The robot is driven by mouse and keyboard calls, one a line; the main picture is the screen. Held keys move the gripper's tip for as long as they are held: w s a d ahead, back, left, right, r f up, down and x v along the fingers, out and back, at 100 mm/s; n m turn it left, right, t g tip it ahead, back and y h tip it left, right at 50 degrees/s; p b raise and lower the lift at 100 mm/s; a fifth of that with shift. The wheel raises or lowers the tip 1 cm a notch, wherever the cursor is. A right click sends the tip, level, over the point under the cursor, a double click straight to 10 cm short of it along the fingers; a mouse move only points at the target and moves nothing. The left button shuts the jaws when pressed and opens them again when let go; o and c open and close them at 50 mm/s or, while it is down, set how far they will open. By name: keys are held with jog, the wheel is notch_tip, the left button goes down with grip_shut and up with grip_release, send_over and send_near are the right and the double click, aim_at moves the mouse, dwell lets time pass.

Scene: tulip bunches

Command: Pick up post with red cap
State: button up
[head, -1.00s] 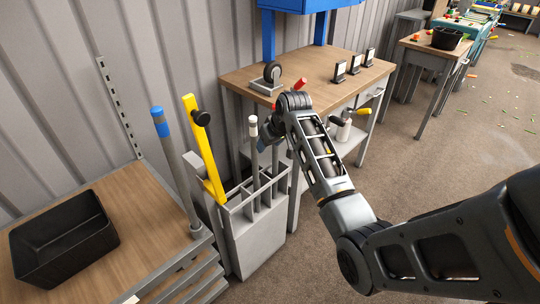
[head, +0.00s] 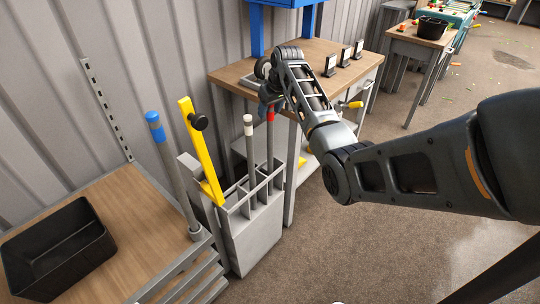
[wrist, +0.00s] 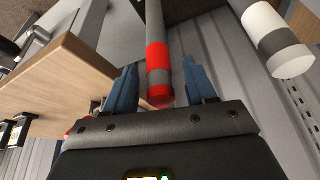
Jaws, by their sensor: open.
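The post with the red cap (head: 270,117) stands upright in the right part of the grey rack (head: 262,232). My gripper (head: 267,106) is at its top, under my wrist. In the wrist view, the red-capped post (wrist: 158,60) lies between the two blue fingers of my gripper (wrist: 162,88), with gaps on both sides. The fingers are open and the post is not gripped. In the head view, my wrist partly hides the fingers and the top of the cap.
A white-capped post (head: 248,127) stands close to the left in the same rack. A yellow post (head: 197,150) and a blue-capped post (head: 158,130) are farther left. A wooden workbench (head: 232,76) is close behind the gripper. A black bin (head: 60,250) sits at the lower left.

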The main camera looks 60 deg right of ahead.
jog(key=shift+x, duration=1)
grip_shut()
jog(key=shift+r, duration=0.1)
